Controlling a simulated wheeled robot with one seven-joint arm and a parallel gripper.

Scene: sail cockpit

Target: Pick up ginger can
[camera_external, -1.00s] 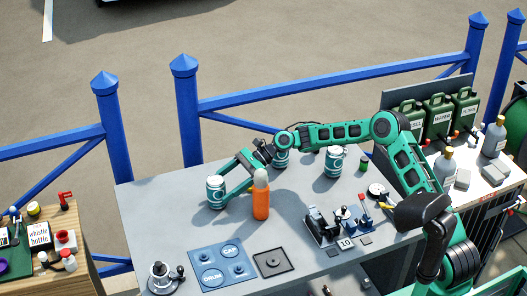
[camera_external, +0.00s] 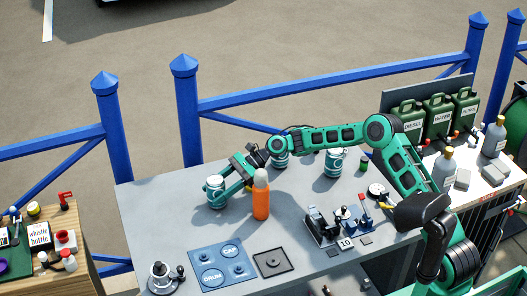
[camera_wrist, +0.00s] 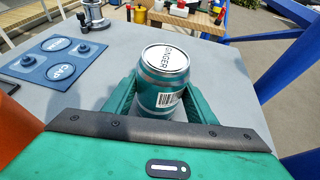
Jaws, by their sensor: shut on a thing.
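The ginger can (camera_wrist: 163,80) is teal and silver, with a white lid lettered "GINGER" in the wrist view. It stands upright at the left part of the grey table in the external view (camera_external: 214,190). My gripper (camera_external: 222,190) reaches it from the right, and its two green fingers lie on either side of the can's body. In the wrist view my gripper (camera_wrist: 160,100) is shut on the can. I cannot tell whether the can's base touches the table.
An orange bottle (camera_external: 261,200) stands close to the right of my gripper. Other teal cans (camera_external: 336,162) stand farther right, one partly behind my arm. A blue mat (camera_external: 222,264) lies in front, beside a dark square plate (camera_external: 270,263). A blue fence (camera_external: 190,115) runs behind the table.

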